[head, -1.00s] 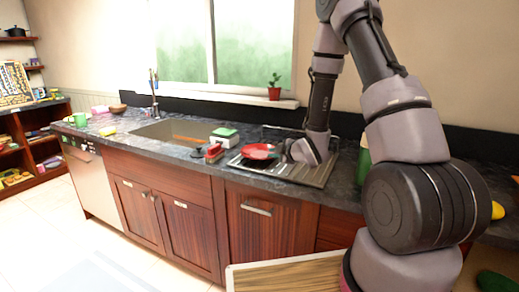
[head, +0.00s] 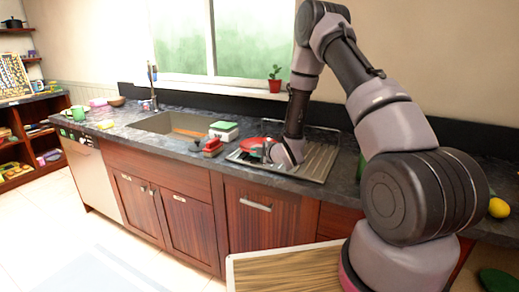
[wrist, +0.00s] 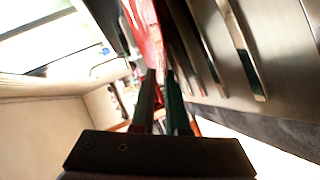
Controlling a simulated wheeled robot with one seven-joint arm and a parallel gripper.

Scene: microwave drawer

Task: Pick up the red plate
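The red plate (head: 252,145) is at the metal dish rack (head: 318,160) beside the sink, partly hidden by my gripper. My gripper (head: 268,150) is low at the plate's right side, and its fingers are hard to make out in the head view. In the wrist view, the two dark fingers (wrist: 163,78) are close together with a narrow gap. The red plate (wrist: 146,32) shows just past their tips, its near edge at the gap. Whether the fingers press on it is not clear. Rack bars (wrist: 240,45) run close on the right in the wrist view.
A red-handled item (head: 212,146) and a green-and-white block (head: 224,130) lie left of the rack. The sink (head: 172,122) is farther left. A plant pot (head: 275,86) stands on the sill. A wood-grained panel (head: 285,270) juts out below the counter.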

